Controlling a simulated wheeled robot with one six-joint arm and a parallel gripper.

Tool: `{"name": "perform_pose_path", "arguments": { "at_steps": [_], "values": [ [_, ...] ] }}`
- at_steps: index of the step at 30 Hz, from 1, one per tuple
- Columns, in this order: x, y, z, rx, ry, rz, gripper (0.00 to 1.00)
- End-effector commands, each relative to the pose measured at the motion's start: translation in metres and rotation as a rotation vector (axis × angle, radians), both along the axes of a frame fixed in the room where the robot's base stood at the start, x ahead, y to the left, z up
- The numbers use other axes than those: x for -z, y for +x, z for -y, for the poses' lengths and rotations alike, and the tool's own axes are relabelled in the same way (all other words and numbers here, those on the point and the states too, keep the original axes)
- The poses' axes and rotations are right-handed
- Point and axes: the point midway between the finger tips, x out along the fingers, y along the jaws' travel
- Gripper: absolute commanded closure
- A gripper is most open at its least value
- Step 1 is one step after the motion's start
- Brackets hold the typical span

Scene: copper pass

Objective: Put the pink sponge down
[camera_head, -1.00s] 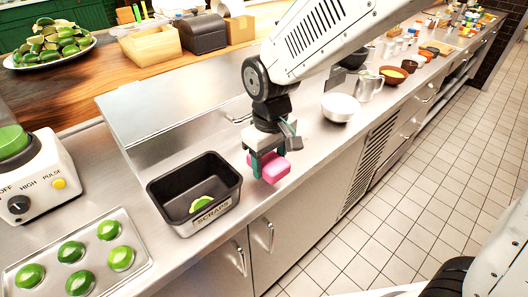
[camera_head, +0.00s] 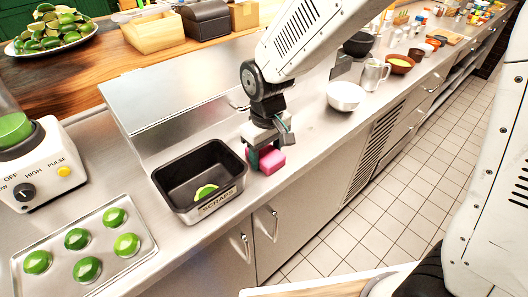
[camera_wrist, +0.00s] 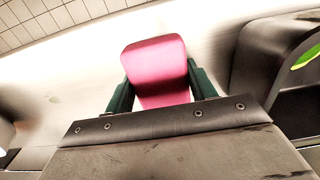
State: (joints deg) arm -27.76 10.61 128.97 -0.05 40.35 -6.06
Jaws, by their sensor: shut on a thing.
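The pink sponge (camera_head: 270,161) is between the fingers of my gripper (camera_head: 264,157), at the front part of the steel counter, just right of the black scraps bin. In the wrist view the sponge (camera_wrist: 158,68) sits between the two dark green fingers (camera_wrist: 160,88), which press on its sides. My gripper is shut on it. The sponge is low over the counter; I cannot tell whether its underside touches the surface.
The black bin (camera_head: 168,183) labelled SCRAPS holds a lime piece (camera_head: 205,191). A tray (camera_head: 140,258) of lime halves lies at the front left. A white bowl (camera_head: 345,95) and a metal pitcher (camera_head: 374,74) stand to the right. The counter between the sponge and bowl is clear.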

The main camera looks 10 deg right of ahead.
Motion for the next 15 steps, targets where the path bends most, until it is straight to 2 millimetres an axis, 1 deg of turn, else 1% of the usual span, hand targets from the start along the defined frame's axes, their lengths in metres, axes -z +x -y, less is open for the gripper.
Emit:
{"name": "perform_pose_path", "arguments": {
  "at_steps": [1, 2, 3, 4, 15],
  "values": [
    [0.0036, -0.001, -0.0001, -0.001, -0.002, -0.003, 0.69],
    [0.0042, -0.0012, -0.0003, -0.001, -0.002, -0.002, 0.42],
    [0.0041, -0.0013, -0.0006, -0.002, -0.002, -0.002, 0.31],
    [0.0043, -0.0016, -0.0007, -0.002, -0.001, -0.004, 0.23],
    [0.0068, -0.0045, -0.004, -0.006, -0.003, -0.009, 0.23]
  ]
}}
